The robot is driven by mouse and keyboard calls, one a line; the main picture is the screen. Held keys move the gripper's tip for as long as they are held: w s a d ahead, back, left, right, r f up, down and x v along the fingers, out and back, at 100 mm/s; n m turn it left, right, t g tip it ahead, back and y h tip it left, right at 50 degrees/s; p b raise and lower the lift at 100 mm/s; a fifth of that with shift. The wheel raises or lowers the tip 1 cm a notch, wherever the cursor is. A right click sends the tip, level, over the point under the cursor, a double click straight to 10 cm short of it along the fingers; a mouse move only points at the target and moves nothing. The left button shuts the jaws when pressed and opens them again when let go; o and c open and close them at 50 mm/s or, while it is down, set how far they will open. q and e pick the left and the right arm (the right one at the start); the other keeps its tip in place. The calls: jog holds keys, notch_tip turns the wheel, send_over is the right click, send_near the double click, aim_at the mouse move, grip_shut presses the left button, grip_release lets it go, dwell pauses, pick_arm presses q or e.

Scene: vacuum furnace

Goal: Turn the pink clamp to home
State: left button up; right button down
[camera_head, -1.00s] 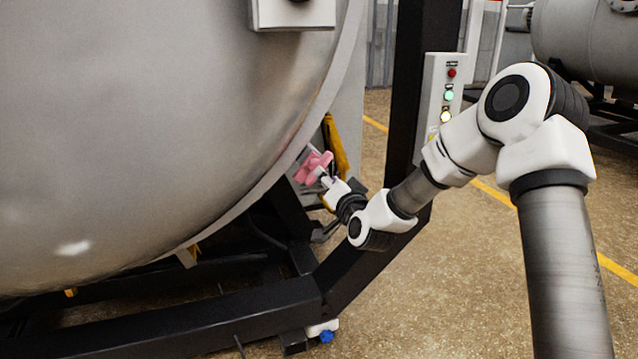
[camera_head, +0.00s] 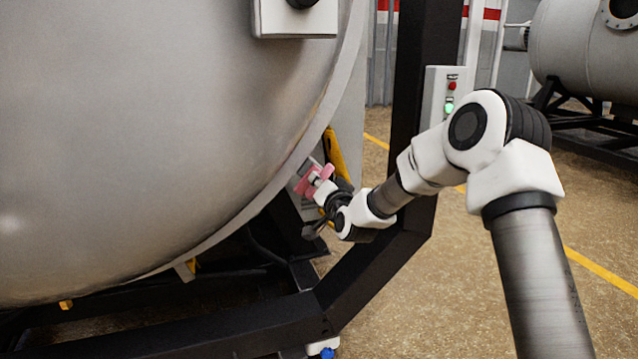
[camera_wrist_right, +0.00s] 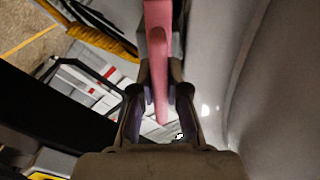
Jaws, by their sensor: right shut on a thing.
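The pink clamp (camera_head: 314,180) sits at the rim of the big grey furnace door (camera_head: 150,130), low on its right side. In the right wrist view the clamp (camera_wrist_right: 158,62) runs down from the top edge as a long pink bar, and its lower end lies between the two fingers. My right gripper (camera_head: 325,190) reaches it from the right; in the wrist view the gripper (camera_wrist_right: 160,100) is shut on the pink bar. Part of the clamp is hidden behind the fingers in the head view. My left gripper is in neither view.
A yellow part (camera_head: 337,155) stands right behind the clamp. A black frame post (camera_head: 415,90) rises close to my right arm, with a button box (camera_head: 437,110) on it. A black beam (camera_head: 200,335) runs below. Open floor (camera_head: 480,290) lies to the right.

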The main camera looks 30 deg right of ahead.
jog(key=shift+m, duration=0.5)
jog(key=m, duration=0.3)
jog(key=shift+m, duration=0.4)
jog(key=m, duration=0.4)
jog(key=m+b, duration=0.1)
jog(key=m, duration=0.4)
jog(key=m+b, duration=0.1)
jog(key=m, duration=0.3)
jog(key=shift+b, duration=0.3)
jog(key=shift+r, duration=0.1)
